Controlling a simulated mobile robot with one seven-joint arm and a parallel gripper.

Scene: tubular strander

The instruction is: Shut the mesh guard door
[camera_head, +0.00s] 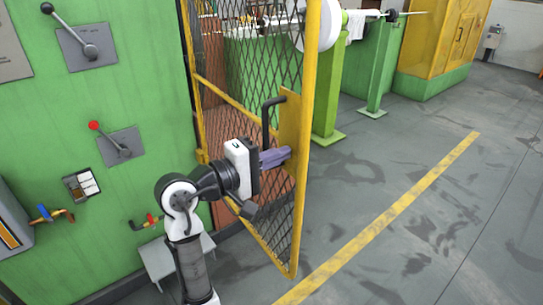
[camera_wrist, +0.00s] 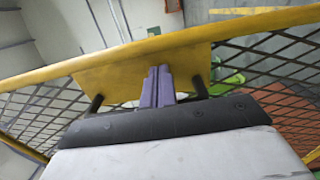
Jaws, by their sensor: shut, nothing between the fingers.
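The mesh guard door (camera_head: 301,190) has a yellow tube frame and dark diamond mesh. It stands open, swung out from the green machine over the floor. A yellow plate (camera_head: 289,118) on its free edge carries a black bar handle (camera_head: 268,118). My gripper (camera_head: 288,153) is shut and empty, its purple fingers pointing at the plate beside the lower part of the handle. In the wrist view the fingers (camera_wrist: 158,84) lie against or just before the plate (camera_wrist: 110,76), between the handle's two dark posts (camera_wrist: 199,87). I cannot tell if they touch.
The green machine panel (camera_head: 100,150) at left has a red-knobbed lever (camera_head: 112,140) and a black-knobbed lever (camera_head: 75,38). Green posts (camera_head: 330,100) and a yellow cabinet (camera_head: 440,45) stand behind the door. The floor right of it, with a yellow line (camera_head: 390,212), is clear.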

